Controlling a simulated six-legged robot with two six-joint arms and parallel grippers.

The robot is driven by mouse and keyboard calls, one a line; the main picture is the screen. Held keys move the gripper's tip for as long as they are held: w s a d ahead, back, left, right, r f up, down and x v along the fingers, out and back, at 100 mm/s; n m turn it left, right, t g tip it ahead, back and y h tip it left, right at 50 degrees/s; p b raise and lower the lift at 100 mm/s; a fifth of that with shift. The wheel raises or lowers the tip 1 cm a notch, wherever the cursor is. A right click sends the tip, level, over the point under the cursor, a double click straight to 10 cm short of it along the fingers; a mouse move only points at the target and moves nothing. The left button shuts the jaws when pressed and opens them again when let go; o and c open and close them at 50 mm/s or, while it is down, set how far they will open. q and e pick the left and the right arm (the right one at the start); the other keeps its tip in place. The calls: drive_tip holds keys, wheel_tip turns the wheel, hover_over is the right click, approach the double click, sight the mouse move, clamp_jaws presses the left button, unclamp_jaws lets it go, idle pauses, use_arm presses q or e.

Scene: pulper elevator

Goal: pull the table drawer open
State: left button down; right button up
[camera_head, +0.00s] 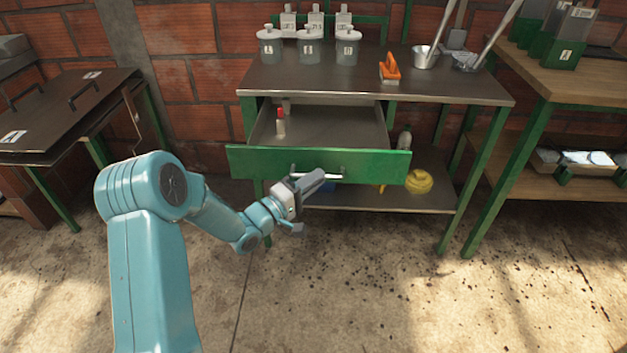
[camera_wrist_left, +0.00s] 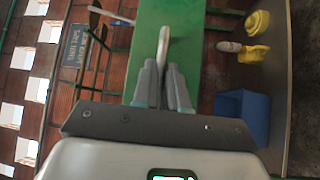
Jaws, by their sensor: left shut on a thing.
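The green-fronted drawer (camera_head: 370,163) of the metal-topped table (camera_head: 440,90) stands pulled out, and its grey inside shows in the head view. A small red-and-white item (camera_head: 280,122) stands in it at the left. My left gripper (camera_head: 312,180) is at the pale bar handle (camera_head: 335,177) on the drawer front. In the left wrist view the fingers (camera_wrist_left: 163,88) are shut on the handle (camera_wrist_left: 163,45), with the green front (camera_wrist_left: 190,35) behind it. The fingertips partly hide the handle in the head view. My right gripper is not in view.
Lidded grey containers (camera_head: 308,52), an orange-handled brush (camera_head: 390,68) and metal pots (camera_head: 425,57) stand on the tabletop. A yellow item (camera_head: 419,181) lies on the lower shelf (camera_head: 400,200). Another table (camera_head: 570,80) stands at right. The floor in front is clear.

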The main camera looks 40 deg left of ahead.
use_arm(q)
drive_tip(key=shift+r, duration=0.15)
drive_tip(key=shift+a, duration=0.1)
drive_tip(key=c, duration=1.2)
unclamp_jaws()
drive_tip(key=shift+o, duration=0.2)
drive_tip(key=shift+w, duration=0.1)
drive_tip(key=p+v, duration=0.1)
drive_tip(key=v, duration=1.5)
drive_tip(key=shift+p, duration=0.3)
